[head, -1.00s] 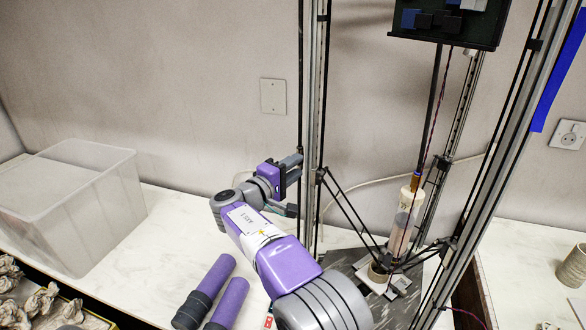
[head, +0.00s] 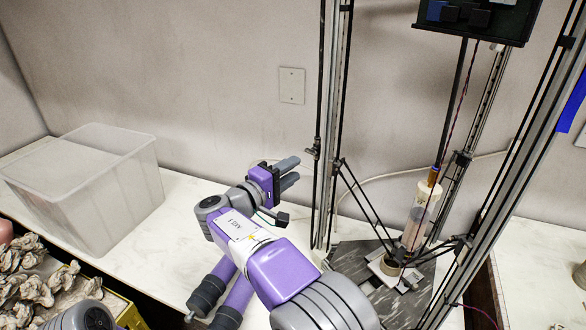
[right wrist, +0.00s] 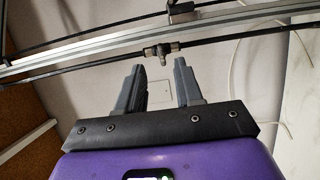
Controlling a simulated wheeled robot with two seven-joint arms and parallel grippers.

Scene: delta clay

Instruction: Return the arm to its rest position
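My right arm, purple and grey, reaches up from the bottom of the head view. Its right gripper (head: 294,172) is raised in front of the wall, just left of the delta printer's metal post (head: 333,130). Its two grey fingers are apart with nothing between them. In the right wrist view the right gripper (right wrist: 160,80) also shows a clear gap, with the printer's rail and rods beyond the fingertips. A rounded grey part at the bottom left of the head view looks like my left arm; the left gripper is out of view.
The delta printer (head: 395,240) with a clay tube (head: 416,222) stands right of my arm. A translucent bin (head: 130,195) stands left; crumpled pieces (head: 35,275) fill a crate at lower left. White counter (head: 185,215) is clear between.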

